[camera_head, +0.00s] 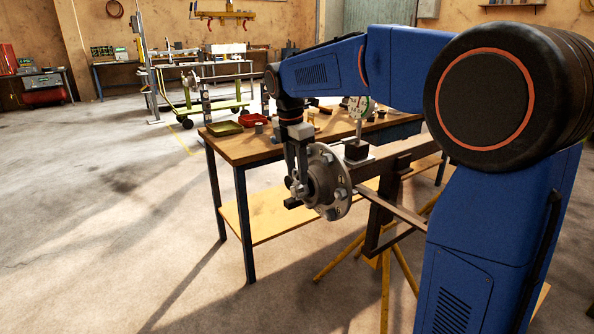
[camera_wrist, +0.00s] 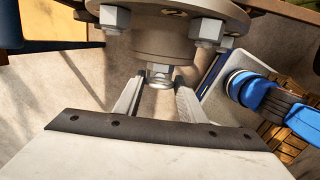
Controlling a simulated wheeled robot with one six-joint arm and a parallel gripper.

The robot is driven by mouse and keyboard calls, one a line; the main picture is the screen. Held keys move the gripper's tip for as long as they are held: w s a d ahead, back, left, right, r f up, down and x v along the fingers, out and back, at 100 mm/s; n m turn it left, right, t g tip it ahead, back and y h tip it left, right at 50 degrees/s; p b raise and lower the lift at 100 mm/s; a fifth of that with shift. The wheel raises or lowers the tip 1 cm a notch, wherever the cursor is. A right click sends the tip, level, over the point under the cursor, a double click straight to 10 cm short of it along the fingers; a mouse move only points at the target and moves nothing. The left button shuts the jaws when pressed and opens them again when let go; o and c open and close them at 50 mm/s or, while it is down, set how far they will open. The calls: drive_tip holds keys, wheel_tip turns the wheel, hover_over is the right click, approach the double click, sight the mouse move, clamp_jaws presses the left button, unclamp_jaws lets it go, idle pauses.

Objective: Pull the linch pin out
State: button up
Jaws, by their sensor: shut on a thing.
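The hub (camera_head: 326,182), a grey flange with several bolts, is on the end of the axle beam (camera_head: 400,155). It fills the top of the wrist view (camera_wrist: 165,35). My gripper (camera_head: 298,187) reaches down in front of the hub's outer end. In the wrist view its two fingers (camera_wrist: 159,88) stand either side of a small silver part, the visible end of the linch pin (camera_wrist: 159,76), at the hub's centre. The fingers are shut on it. The rest of the pin is hidden by the hub and fingers.
A yellow stand (camera_head: 385,290) is under the beam. The floor to the left is clear.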

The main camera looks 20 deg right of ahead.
drive_tip(key=shift+r, duration=2.8)
drive_tip(key=o, duration=1.5)
drive_tip(key=shift+c, duration=0.2)
